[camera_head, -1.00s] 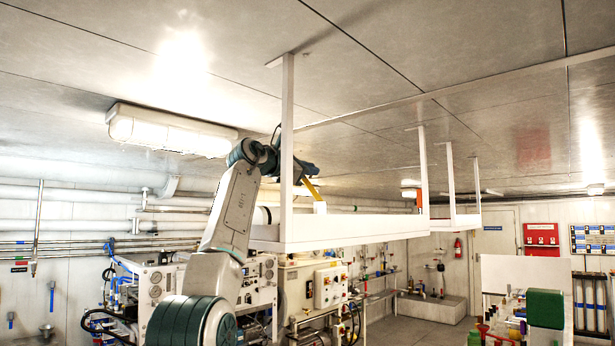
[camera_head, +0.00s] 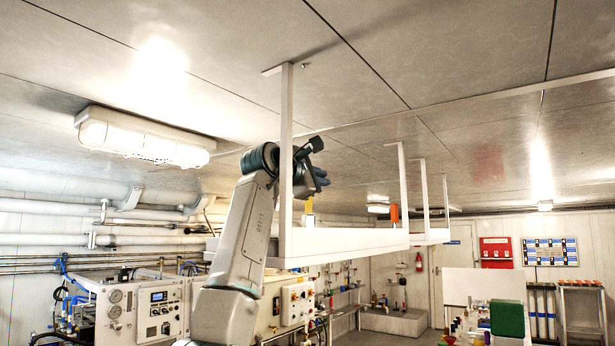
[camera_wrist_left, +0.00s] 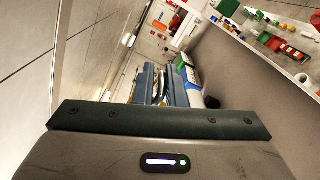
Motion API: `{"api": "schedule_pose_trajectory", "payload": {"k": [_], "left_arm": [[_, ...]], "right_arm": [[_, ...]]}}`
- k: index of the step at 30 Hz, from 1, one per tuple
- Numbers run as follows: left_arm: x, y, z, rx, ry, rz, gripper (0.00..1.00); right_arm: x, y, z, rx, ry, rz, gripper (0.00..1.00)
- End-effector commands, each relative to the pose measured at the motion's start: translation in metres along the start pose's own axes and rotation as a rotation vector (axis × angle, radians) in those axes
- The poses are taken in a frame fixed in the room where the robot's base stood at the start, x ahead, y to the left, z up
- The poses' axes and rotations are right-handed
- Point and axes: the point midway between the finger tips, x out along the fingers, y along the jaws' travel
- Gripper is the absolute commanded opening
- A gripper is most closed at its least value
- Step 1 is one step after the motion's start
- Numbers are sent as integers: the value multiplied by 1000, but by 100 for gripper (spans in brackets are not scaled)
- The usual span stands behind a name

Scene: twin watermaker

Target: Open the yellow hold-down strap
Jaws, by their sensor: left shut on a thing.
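The yellow hold-down strap (camera_head: 309,205) stands up from a small white block (camera_head: 309,220) on the white overhead shelf (camera_head: 345,241). Only a short yellow piece shows, below my left gripper (camera_head: 319,182). My left gripper is above the shelf, just behind its near post, with its blue fingers shut on the strap. In the left wrist view the two blue fingers of the gripper (camera_wrist_left: 160,84) point away from the camera, and the held part between them is hard to make out. My right gripper is not in view.
The shelf's near white post (camera_head: 286,160) stands in front of my left wrist. The ceiling is close above. An orange piece (camera_head: 394,213) stands farther along the shelf. A caged lamp (camera_head: 143,137) hangs at left.

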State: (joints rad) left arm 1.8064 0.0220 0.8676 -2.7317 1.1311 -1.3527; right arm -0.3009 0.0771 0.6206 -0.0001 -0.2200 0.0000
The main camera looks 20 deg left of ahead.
Motion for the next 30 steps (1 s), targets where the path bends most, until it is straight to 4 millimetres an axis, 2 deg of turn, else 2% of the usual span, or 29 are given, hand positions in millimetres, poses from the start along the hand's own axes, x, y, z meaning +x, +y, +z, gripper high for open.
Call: {"api": "schedule_pose_trajectory", "payload": {"k": [3,17,18,20,30], "left_arm": [[4,-7,0,-5,4,-10,0],[5,-9,0,-6,7,-11,0],[5,-9,0,-6,7,-11,17],[5,-8,0,-6,7,-10,29],[3,-5,3,-3,3,-3,29]], "right_arm": [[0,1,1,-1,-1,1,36],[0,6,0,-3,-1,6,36],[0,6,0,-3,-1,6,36],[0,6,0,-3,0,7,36],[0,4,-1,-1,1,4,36]]}}
